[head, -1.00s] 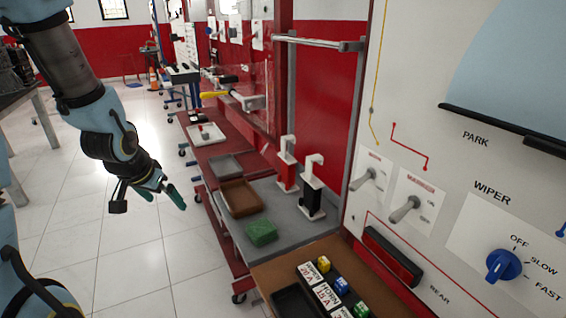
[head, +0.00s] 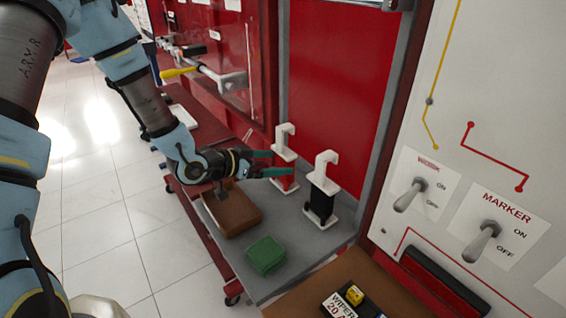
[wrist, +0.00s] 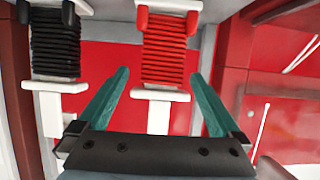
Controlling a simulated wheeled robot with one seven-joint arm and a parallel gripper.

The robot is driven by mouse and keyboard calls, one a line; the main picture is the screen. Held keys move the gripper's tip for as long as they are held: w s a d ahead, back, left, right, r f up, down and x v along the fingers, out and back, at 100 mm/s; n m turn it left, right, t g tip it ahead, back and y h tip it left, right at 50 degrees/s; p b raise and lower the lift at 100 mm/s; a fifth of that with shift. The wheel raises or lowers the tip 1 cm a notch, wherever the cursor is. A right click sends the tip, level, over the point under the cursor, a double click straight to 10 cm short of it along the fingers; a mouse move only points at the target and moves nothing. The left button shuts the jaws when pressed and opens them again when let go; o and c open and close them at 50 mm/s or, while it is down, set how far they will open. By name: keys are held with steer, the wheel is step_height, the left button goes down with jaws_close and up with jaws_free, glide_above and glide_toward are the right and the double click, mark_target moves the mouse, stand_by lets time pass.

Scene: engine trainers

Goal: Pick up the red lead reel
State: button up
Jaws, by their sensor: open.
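The red lead reel (head: 286,184) stands upright on the grey shelf, wound red between white ends, with a white hook-shaped top. In the head view my gripper (head: 280,163) partly covers it. In the wrist view the red reel (wrist: 163,52) is ahead, laterally between the two green fingers of my gripper (wrist: 160,75). The fingers are apart and hold nothing. I cannot tell how far the tips are from the reel. A similar black reel (head: 319,206) stands to the right of the red one; it also shows at left in the wrist view (wrist: 55,47).
A green box (head: 265,255) and a brown tray (head: 236,212) are on the grey shelf (head: 310,247). A red panel (head: 340,95) rises behind the reels. The switch board (head: 490,130) stands at right. A yellow-handled tool (head: 180,72) is behind my arm.

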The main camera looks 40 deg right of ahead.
steer(key=p+x, duration=0.2)
steer(key=x, duration=0.5)
steer(key=shift+w+d, duration=0.15)
steer(key=c, duration=1.5)
steer(key=shift+r, duration=0.1)
